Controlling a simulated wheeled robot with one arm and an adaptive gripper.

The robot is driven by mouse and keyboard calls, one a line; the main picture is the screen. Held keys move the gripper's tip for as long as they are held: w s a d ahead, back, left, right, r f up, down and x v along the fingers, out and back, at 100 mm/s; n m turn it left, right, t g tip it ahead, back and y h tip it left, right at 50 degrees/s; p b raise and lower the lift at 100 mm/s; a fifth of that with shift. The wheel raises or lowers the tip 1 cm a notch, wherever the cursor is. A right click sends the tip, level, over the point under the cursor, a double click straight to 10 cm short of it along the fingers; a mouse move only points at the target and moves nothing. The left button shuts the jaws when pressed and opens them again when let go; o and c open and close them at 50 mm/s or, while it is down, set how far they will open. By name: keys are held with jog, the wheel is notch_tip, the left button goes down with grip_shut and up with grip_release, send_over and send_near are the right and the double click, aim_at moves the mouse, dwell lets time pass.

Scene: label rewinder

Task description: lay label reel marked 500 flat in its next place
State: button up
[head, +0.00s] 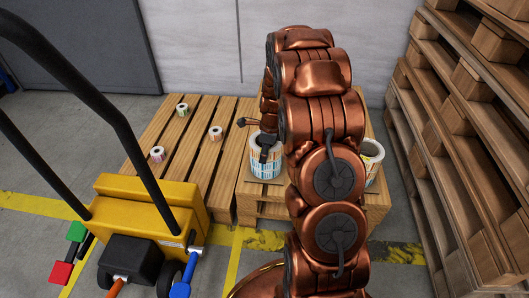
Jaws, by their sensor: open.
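A large label reel (265,165) with a blue and orange printed side stands on the near right pallet (246,205). A second large reel (372,160) stands on the same pallet to the right, partly hidden behind my arm. Three small label reels lie apart on the left pallet: one at the back (183,109), one at the right (215,133) and one at the front (157,154). No mark 500 can be read. My gripper (264,148) is open, its dark fingers at the top of the left large reel; whether they touch it is unclear.
A yellow pallet truck (150,205) with black handles stands at the front left. Stacked pallets (460,130) rise on the right, near my arm. A grey wall (200,45) closes the back. Bare slats (195,170) show between the small reels.

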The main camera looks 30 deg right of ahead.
jog(key=shift+r, duration=0.1)
jog(key=shift+r+b, duration=0.15)
jog(key=shift+b, duration=0.15)
notch_tip(320, 180, up, 12)
jog(key=s+d+p, duration=0.1)
jog(key=p, duration=0.3)
jog(key=s+a+r+n+g, duration=0.1)
jog(key=s+a+r+n, duration=0.2)
jog(key=s+a+n, duration=0.4)
jog(key=s+a+r+n+g, duration=0.1)
jog(key=s+a+r+n, duration=0.35)
jog(key=s+a, duration=0.3)
jog(key=s+a+n+g, duration=0.1)
jog(key=s+a+n, duration=0.1)
jog(key=s+n, duration=0.3)
jog(key=s+a+n+g, duration=0.1)
jog(key=s+a+n, duration=0.2)
jog(key=s+n, duration=0.2)
jog(key=s+a+r+n+h, duration=0.1)
jog(key=s+n, duration=0.4)
jog(key=s, duration=0.5)
jog(key=shift+s+a+g, duration=0.2)
jog(key=shift+a+g, duration=0.2)
jog(key=shift+a, duration=0.5)
jog(key=shift+r, duration=0.2)
